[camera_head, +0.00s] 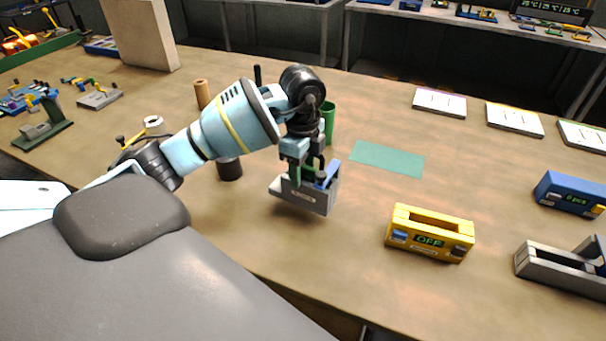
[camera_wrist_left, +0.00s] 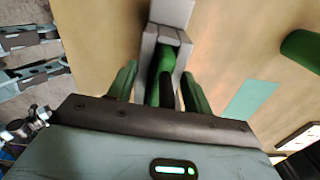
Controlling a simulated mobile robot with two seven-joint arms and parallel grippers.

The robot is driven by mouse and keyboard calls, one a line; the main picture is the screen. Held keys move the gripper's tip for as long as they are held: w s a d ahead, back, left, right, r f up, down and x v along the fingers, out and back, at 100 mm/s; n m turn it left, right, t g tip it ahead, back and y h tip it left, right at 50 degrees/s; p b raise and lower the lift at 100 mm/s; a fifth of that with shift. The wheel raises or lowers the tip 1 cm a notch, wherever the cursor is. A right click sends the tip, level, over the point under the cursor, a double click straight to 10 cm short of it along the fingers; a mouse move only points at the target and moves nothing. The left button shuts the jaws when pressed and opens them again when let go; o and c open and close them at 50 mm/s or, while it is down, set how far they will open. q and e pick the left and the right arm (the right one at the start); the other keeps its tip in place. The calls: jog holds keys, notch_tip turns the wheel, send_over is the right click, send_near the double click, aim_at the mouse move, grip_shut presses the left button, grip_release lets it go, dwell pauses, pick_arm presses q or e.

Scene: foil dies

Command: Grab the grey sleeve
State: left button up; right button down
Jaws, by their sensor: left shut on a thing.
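The grey sleeve (camera_head: 318,202) is a grey, open-topped, box-like piece with a small label on its front and a flat part at its left. I take it as the sleeve by its colour and shape. My left gripper (camera_head: 308,172) is above it, pointing down, with its green fingers at its top. In the left wrist view the sleeve (camera_wrist_left: 149,52) lies between the two fingertips (camera_wrist_left: 160,76), which are shut on its sides. Something green shows inside it. I cannot tell whether its underside touches the table. My right gripper is not in view.
A green cylinder (camera_head: 328,120), a dark cylinder (camera_head: 229,168) and a tan cylinder (camera_head: 202,93) stand near the arm. A green mat (camera_head: 390,159) lies to the right. A yellow box (camera_head: 429,240) reading OFF and a grey holder (camera_head: 550,270) are farther right.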

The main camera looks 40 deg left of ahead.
pick_arm(q)
jog(key=s+d, duration=0.2)
jog(key=s, duration=0.5)
jog(key=s+d+r, duration=0.1)
jog(key=s+d, duration=0.1)
jog(key=s, duration=0.6)
jog(key=shift+d+r+p, duration=0.15)
jog(key=shift+d+p, duration=0.2)
jog(key=shift+p, duration=0.05)
